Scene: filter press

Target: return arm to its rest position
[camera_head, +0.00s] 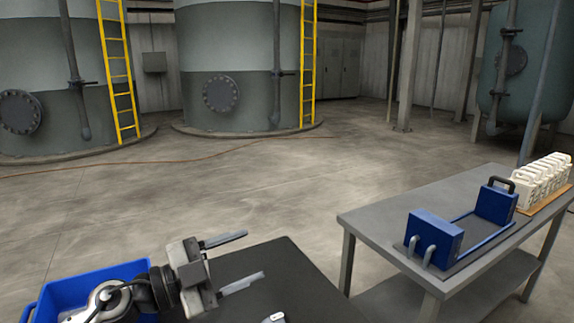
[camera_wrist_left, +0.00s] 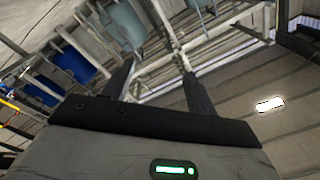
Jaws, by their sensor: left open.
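My left gripper (camera_head: 254,254) is open and empty at the lower left of the head view. Its two grey fingers point right, apart from each other, above a dark flat surface. In the left wrist view the two dark fingers of my left gripper (camera_wrist_left: 158,68) stand apart with nothing between them. Beyond them are out-of-reach structures, beams and the ceiling. My right gripper does not show.
A blue bin (camera_head: 42,298) is at the lower left, partly hidden by my left arm. A grey table (camera_head: 372,232) at right bears a blue press (camera_head: 433,235) and a row of white plates (camera_head: 541,182).

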